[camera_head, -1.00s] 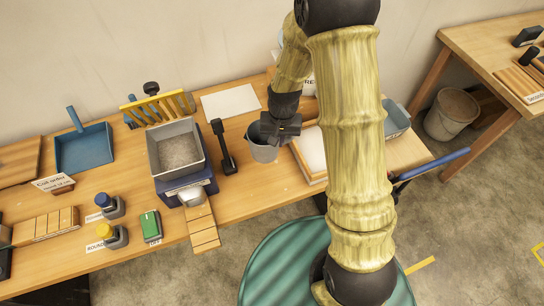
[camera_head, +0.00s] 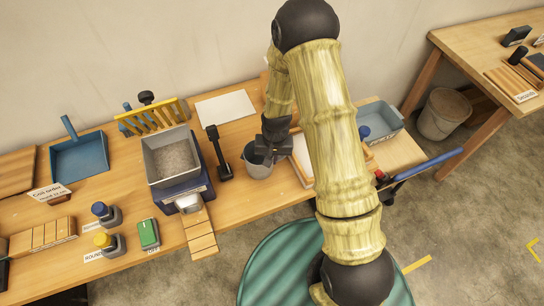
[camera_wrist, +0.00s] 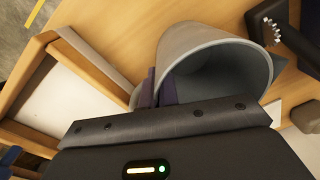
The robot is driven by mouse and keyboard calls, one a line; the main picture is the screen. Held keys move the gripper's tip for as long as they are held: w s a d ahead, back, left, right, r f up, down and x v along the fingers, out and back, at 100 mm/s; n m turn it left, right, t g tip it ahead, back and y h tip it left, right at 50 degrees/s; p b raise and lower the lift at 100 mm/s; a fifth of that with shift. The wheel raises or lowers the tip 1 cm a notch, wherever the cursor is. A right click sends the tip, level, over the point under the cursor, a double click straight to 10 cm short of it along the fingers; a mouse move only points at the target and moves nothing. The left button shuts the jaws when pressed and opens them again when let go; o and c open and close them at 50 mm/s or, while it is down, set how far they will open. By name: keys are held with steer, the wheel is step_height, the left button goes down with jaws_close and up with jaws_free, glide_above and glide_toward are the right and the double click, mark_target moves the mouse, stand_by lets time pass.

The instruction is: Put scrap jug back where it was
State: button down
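The scrap jug (camera_head: 257,166) is a grey, round, open-topped vessel and looks upright at the table's front part, right of a black upright tool. Whether its base touches the table cannot be told. My gripper (camera_head: 268,152) is at its right rim. In the wrist view the jug (camera_wrist: 205,45) shows its open mouth, which looks empty where visible. My gripper's dark fingers (camera_wrist: 160,88) are close together at the jug's edge and appear closed on its wall or handle; the exact contact is partly hidden.
A wooden-framed white tray (camera_head: 302,155) stands right of the jug, a blue-grey bin (camera_head: 380,122) beyond it. A black scoop-like tool (camera_head: 219,155) and a hopper of grey material (camera_head: 171,160) stand to the left. A white sheet (camera_head: 225,108) lies behind.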

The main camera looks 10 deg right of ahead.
steer(key=shift+f, duration=0.15)
steer(key=c, duration=1.7)
jaws_free()
steer(key=r, duration=0.4)
steer(key=r+b, duration=0.1)
steer(key=r, duration=0.7)
steer(key=shift+s+d+r+b, duration=0.2)
steer(key=shift+d+b, duration=0.1)
